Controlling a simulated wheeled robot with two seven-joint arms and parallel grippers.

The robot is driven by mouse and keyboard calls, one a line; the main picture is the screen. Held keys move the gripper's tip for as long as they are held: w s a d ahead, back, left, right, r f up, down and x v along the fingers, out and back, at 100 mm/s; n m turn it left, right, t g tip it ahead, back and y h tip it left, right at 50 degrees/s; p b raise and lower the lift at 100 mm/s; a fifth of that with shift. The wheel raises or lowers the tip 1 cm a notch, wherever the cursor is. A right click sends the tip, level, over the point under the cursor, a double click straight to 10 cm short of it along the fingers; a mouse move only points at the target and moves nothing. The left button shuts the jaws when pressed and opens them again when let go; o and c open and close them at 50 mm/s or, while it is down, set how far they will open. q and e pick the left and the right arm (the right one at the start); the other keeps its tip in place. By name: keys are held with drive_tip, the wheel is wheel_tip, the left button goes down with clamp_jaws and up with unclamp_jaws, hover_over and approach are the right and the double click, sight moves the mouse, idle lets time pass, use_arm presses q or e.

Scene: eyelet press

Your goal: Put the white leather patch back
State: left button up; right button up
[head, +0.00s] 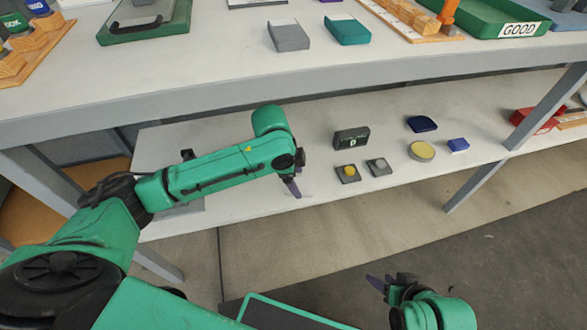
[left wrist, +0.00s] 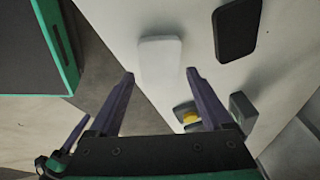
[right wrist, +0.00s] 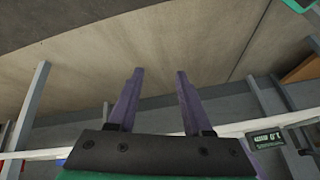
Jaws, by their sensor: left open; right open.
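The white leather patch (left wrist: 160,60) shows in the left wrist view as a pale rounded rectangle on the white lower shelf (head: 230,215). It is just beyond my left fingertips, roughly centred between them; I cannot tell whether they touch it. In the head view it is hard to pick out against the shelf. My left gripper (head: 293,187) is open, empty and low over the shelf's front part; its fingers also show in the left wrist view (left wrist: 160,74). My right gripper (head: 376,283) is open and empty over the floor, away from the shelf; it also shows in the right wrist view (right wrist: 160,74).
Right of my left gripper are a dark display box (head: 351,138), small blocks with a yellow disc (head: 348,173) and a grey disc (head: 378,167), a yellow round tin (head: 421,150) and a navy piece (head: 421,124). The upper tabletop (head: 225,65) overhangs behind. A table leg (head: 475,185) stands right.

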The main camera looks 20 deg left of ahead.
sight(308, 197)
use_arm(q)
drive_tip(key=p+v, duration=0.2)
drive_tip(key=v, duration=0.3)
drive_tip(key=shift+r, duration=0.35)
drive_tip(key=s+d+f+n+h, duration=0.2)
drive_tip(key=s+d+f, duration=0.2)
drive_tip(key=s+d, duration=0.15)
drive_tip(key=s+a+f+n+y, duration=0.3)
drive_tip(key=s+a+f+n, duration=0.4)
drive_tip(key=s+a+n, duration=0.3)
drive_tip(key=s+a, duration=0.1)
drive_tip(key=s, duration=0.2)
drive_tip(key=shift+n, duration=0.3)
use_arm(e)
drive_tip(key=s+d+r+g+h, duration=0.2)
drive_tip(key=s+d+r+g, duration=0.1)
drive_tip(key=s+d+r, duration=0.1)
drive_tip(key=shift+d+r, duration=0.25)
drive_tip(key=shift+d, duration=0.45)
use_arm(q)
drive_tip(key=shift+a, duration=0.1)
use_arm(e)
drive_tip(key=shift+d, duration=0.1)
